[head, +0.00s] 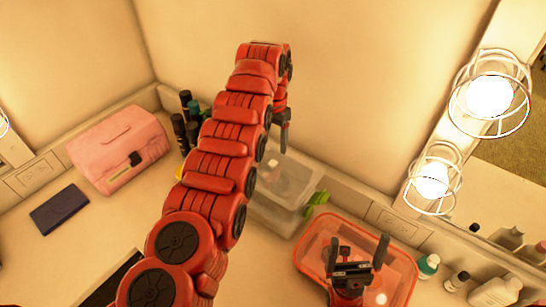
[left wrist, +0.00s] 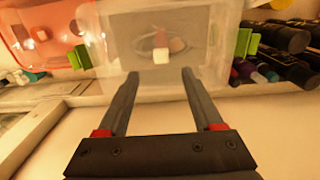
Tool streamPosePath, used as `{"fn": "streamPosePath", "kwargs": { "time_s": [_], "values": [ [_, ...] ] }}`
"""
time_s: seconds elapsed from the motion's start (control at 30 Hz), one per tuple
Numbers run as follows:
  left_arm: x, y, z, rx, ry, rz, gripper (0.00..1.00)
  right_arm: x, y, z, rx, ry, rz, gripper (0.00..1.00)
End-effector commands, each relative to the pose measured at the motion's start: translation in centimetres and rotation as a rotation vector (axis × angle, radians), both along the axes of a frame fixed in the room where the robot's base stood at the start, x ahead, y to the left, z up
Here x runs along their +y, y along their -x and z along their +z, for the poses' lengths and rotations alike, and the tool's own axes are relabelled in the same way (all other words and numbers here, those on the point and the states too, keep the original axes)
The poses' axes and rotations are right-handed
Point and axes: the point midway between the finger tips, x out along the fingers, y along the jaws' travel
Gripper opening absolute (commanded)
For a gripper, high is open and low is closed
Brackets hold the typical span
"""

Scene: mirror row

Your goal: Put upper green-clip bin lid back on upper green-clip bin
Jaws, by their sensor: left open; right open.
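A clear bin (head: 285,215) with green clips (head: 318,200) stands on the counter near the wall, partly hidden behind my left arm. In the left wrist view the clear bin (left wrist: 160,88) has a green clip on each side, and small items show through it. I cannot make out the lid apart from the bin. My left gripper (head: 284,148) points down by the bin; its open fingers (left wrist: 160,75) are empty, with the bin beyond their tips. My right gripper (head: 358,252) is open in front of the orange bin and looks empty.
The orange bin (head: 318,228) sits right of the clear bin. A pink case (head: 118,150), a dark blue box (head: 59,209) and several dark bottles (head: 182,130) are to the left. Small bottles (head: 428,266) and caged bulbs (head: 490,97) are at the right.

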Motion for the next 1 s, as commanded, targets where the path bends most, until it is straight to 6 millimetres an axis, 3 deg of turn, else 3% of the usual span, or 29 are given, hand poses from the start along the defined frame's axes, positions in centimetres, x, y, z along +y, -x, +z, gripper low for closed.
{"fn": "streamPosePath", "kwargs": {
  "time_s": [0.13,0.2,0.5,0.7,1.0],
  "values": [
    [0.5,0.1,1.7,-0.001,-0.01,0.004,0.68,0.0,0.0,-1.2,0.0,0.0,0.0,1.0],
    [0.3,0.2,4.5,0.001,-0.008,0.002,0.68,0.0,0.0,2.2,0.0,0.0,0.0,1.0],
    [0.3,0.1,9.4,-0.002,-0.007,0.003,0.68,0.0,0.0,7.0,0.0,0.0,0.0,1.0],
    [0.2,0.1,10.4,-0.001,-0.008,0.002,0.68,0.0,0.0,8.1,0.0,0.0,0.0,1.0],
    [0.2,0.1,10.3,0.0,-0.007,0.002,0.68,0.0,0.0,8.0,0.0,0.0,0.0,1.0]
  ]
}}
